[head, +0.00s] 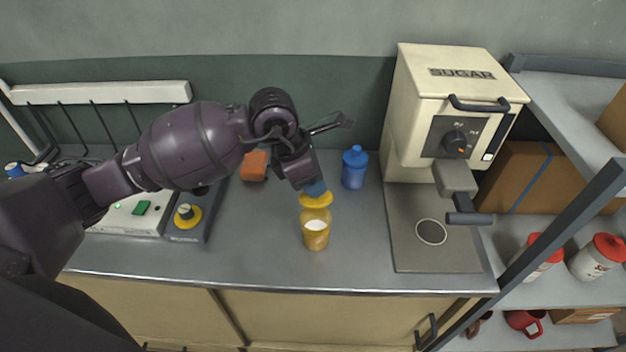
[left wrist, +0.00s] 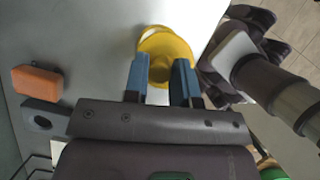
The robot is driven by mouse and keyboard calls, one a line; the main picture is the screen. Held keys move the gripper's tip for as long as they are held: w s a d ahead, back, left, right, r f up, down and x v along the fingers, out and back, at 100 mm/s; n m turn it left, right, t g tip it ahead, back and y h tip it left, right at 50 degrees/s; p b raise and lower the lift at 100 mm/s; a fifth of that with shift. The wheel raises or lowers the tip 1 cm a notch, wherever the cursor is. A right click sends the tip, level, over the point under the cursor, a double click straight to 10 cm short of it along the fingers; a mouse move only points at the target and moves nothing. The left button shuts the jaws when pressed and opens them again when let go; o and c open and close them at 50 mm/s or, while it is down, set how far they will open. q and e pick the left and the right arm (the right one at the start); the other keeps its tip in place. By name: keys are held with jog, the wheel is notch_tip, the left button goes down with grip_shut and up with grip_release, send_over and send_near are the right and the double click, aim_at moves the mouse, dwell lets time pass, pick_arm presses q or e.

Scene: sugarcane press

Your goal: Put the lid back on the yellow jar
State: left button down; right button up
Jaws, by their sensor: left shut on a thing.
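The yellow jar (head: 316,238) stands upright on the grey counter, see-through, with something white inside. The yellow lid (head: 316,201) is right above the jar's mouth in the head view and covers its top edge. My left gripper (head: 315,189) reaches down from above with its blue fingertips shut on the lid. In the left wrist view the lid (left wrist: 178,47) sits at the tips of the two blue fingers (left wrist: 160,78), its small knob between them. The lid hides most of the jar there. I cannot tell whether lid and jar touch. My right gripper is not in view.
A blue bottle (head: 354,168) stands behind and right of the jar. An orange block (head: 254,166) lies behind left. The sugar machine (head: 440,115) stands at the right, a panel with a yellow-ringed knob (head: 187,216) at the left. The counter (head: 265,250) in front is clear.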

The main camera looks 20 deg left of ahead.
aim_at(314, 202)
pick_arm(q)
jog(key=shift+w+d, duration=0.1)
jog(key=shift+w, duration=0.1)
jog(key=shift+s+f+b, duration=0.1)
jog(key=shift+f+b, duration=0.25)
jog(key=shift+f, duration=0.2)
notch_tip(314, 202, down, 2)
jog(key=shift+b, duration=0.55)
jog(key=shift+f+b, duration=0.35)
jog(key=shift+f, duration=0.3)
jog(key=shift+f+b, duration=0.4)
jog(key=shift+f, duration=0.65)
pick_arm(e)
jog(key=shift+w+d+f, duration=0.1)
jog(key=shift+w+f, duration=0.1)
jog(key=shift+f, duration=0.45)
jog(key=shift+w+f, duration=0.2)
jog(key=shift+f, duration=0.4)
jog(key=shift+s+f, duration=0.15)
